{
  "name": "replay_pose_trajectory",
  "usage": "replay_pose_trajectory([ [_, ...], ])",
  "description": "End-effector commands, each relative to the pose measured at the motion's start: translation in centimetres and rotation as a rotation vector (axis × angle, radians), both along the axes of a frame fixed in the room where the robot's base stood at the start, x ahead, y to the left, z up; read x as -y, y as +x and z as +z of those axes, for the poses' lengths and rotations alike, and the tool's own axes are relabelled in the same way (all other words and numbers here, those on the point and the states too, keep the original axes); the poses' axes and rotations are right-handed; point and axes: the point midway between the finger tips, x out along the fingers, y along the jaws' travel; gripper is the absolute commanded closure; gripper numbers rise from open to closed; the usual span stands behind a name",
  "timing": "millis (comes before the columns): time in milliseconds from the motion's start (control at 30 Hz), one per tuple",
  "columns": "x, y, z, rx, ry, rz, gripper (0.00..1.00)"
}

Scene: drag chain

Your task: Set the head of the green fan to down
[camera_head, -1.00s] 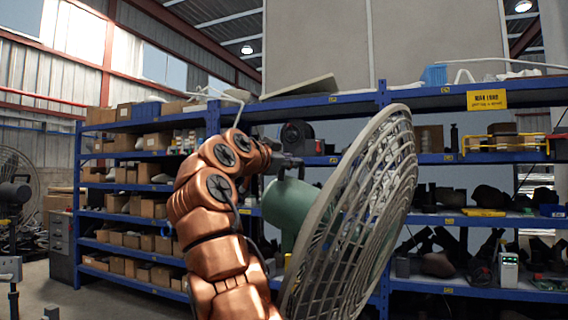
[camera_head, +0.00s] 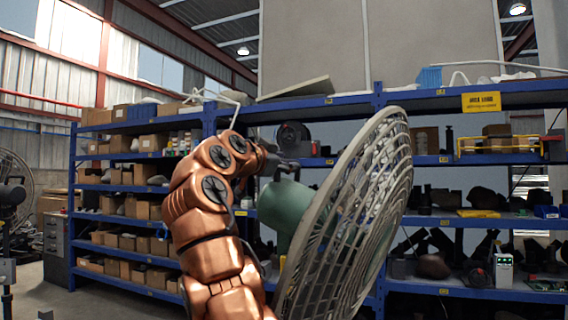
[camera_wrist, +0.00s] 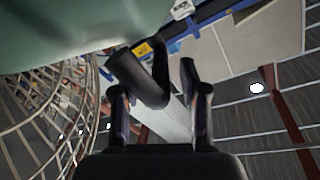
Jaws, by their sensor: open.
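The green fan's head shows in the head view, with a green motor housing (camera_head: 286,207) and a large pale wire cage (camera_head: 362,215). The cage faces right and stands steeply, its top leaning right. My gripper (camera_head: 283,165) is at the top rear of the housing, partly hidden by my copper arm. In the wrist view the green housing (camera_wrist: 70,30) fills the upper left. A dark handle (camera_wrist: 135,78) sticks out from it. My gripper (camera_wrist: 158,100) is open there, with the handle at the fingertips, nearer the left finger. Contact cannot be told.
Blue shelves (camera_head: 345,103) with boxes and parts stand behind the fan. A yellow sign (camera_head: 481,102) hangs on the right shelf. Another dark fan (camera_head: 12,190) stands at the far left. Floor (camera_head: 50,300) is open at the lower left.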

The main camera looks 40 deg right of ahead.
Motion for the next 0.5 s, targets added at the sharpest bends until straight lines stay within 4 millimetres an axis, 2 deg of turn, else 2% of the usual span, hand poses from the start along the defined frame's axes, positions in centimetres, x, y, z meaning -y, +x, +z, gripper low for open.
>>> replay_pose_trajectory([
  [267,-0.3,-0.2,0.1,0.002,-0.002,-0.002,0.57],
  [500,-1.8,-0.7,0.1,0.003,-0.002,-0.002,0.57],
])
